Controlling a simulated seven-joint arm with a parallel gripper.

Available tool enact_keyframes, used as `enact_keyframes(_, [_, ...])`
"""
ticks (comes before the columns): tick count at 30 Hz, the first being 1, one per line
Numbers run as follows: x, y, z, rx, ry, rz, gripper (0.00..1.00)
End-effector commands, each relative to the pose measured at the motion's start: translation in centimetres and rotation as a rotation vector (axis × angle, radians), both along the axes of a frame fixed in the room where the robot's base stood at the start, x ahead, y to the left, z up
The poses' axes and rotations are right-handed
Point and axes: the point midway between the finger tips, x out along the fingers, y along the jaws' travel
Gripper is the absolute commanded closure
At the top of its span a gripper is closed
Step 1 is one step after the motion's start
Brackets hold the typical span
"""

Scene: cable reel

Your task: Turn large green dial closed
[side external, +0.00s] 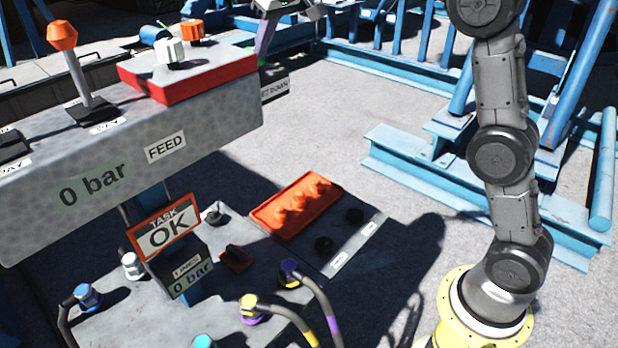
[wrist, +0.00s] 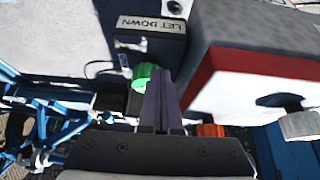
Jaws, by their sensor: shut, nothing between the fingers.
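The green dial (wrist: 144,76) is in the wrist view, just left of my fingertips and partly hidden by them. Below it is a black block. My gripper (wrist: 161,80) is shut with nothing between its fingers, and its tips are right beside the dial. I cannot tell whether they touch it. In the side view my gripper (side external: 265,45) is at the top edge, partly cut off, above the "LET DOWN" label. The dial is mostly hidden there.
A grey console (side external: 225,118) with a red panel (side external: 205,85), white knob (side external: 170,52) and orange-topped lever (side external: 72,62) stands beside my gripper. Blue steel frames (side external: 400,170) stand behind. Bare floor lies between.

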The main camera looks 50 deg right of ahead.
Motion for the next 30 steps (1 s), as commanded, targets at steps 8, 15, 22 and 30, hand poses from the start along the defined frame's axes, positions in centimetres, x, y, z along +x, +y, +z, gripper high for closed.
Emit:
enact_keyframes(8, [-0.02,0.0,-0.77,0.0,0.001,0.0,1.0])
enact_keyframes(15, [-0.01,0.0,-0.75,0.0,0.0,0.0,1.0])
enact_keyframes(22, [0.13,-0.07,-0.74,0.0,0.0,0.0,1.0])
enact_keyframes(30, [0.41,-0.2,-0.7,0.0,-0.001,0.0,1.0])
